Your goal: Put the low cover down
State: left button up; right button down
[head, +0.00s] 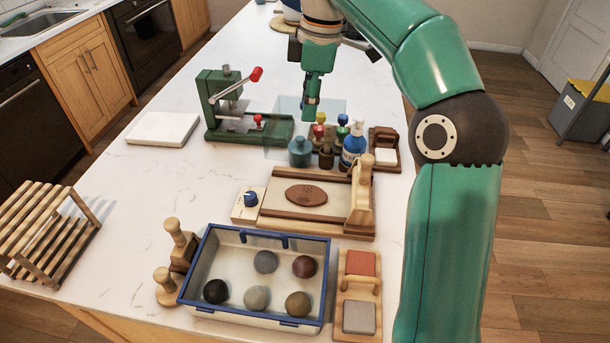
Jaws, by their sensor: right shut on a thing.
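The low cover appears to be a clear, pale bluish pane (286,104) over the middle of the counter, behind the small bottles. My right gripper (311,110) comes down from above and is shut at this cover. The exact grip point is hard to see, and I cannot tell whether the cover touches the counter. Through or beside it show the green press base and a small group of bottles. My left gripper is not in view.
A green press (228,105) stands left of the cover, with a white slab (163,129) further left. A teal jar (300,152) and blue bottle (354,145) stand close in front. A blue-rimmed tray (211,262) holds several clay balls.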

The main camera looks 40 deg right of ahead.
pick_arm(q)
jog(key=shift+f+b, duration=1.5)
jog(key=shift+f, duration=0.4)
pick_arm(e)
jog(key=shift+w+a+f, duration=0.1)
jog(key=shift+f, duration=7.9)
jog(key=c, duration=0.9)
grip_release()
jog(key=shift+f, duration=0.1)
pick_arm(q)
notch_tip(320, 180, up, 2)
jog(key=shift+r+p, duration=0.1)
jog(key=shift+p, duration=1.05)
pick_arm(e)
jog(key=r, duration=0.8)
jog(key=s+d+r, duration=0.1)
jog(key=r, duration=0.3)
jog(key=shift+r, duration=0.1)
